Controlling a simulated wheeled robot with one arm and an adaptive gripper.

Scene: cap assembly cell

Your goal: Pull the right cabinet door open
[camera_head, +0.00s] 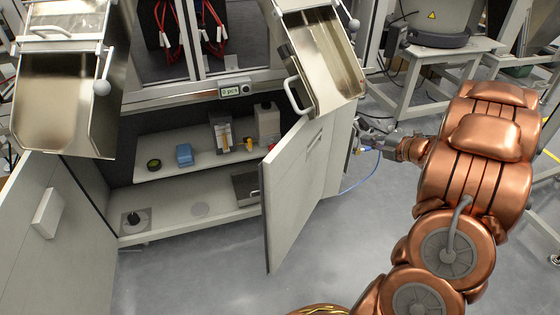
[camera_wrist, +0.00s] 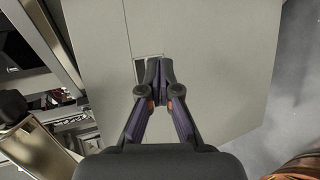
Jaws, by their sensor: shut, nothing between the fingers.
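The right cabinet door (camera_head: 294,195) is a pale grey panel. It stands partly open, swung out from the front of the cabinet. The fingertips are in front of a pale panel (camera_wrist: 215,60), beside a dark rectangular slot (camera_wrist: 140,70). I cannot tell if they touch it. In the head view my copper arm is at the right, and the fingers are not clearly visible.
The left cabinet door (camera_head: 60,250) stands open. The shelf (camera_head: 160,170) inside holds a blue box (camera_head: 184,154) and several small items. Metal chutes (camera_head: 325,62) hang above. A blue cable (camera_head: 362,182) runs beside the cabinet. Grey floor (camera_head: 190,275) in front is clear.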

